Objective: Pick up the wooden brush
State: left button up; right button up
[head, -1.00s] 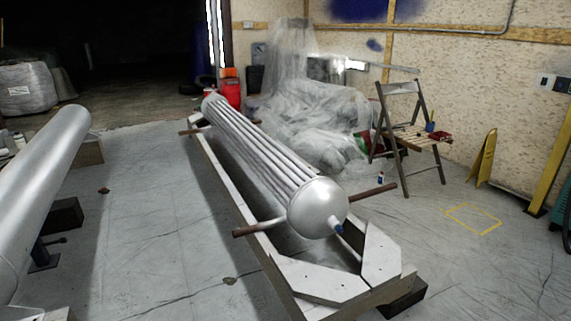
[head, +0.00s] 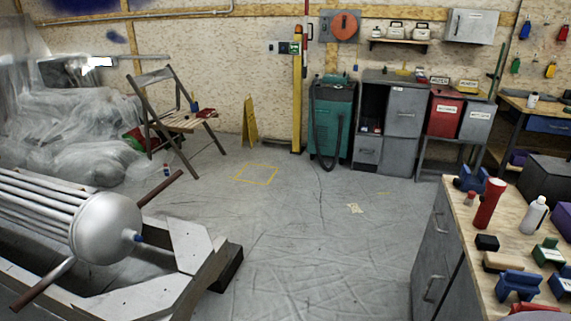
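A small tan, wood-coloured block with a dark underside (head: 503,262) lies on the workbench top (head: 462,217) at the right of the head view. It may be the wooden brush, but it is too small to tell for sure. A small black block (head: 487,242) sits just behind it, and a blue clamp-like tool (head: 518,284) is in front of it. Neither of my grippers shows in the view.
A red cylinder (head: 489,204) and a white bottle (head: 535,215) stand on the bench. A folding chair (head: 180,122) holds small red items. A metal vessel in a frame (head: 105,228) blocks the left. The middle floor (head: 320,230) is clear.

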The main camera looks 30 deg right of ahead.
aim_at(492, 263)
jog(key=z, duration=2.5)
jog(key=i+j, duration=0.15)
jog(key=j, duration=0.15)
jog(key=i+j, duration=0.2)
jog(key=j+u, duration=0.05)
jog(key=j, duration=0.05)
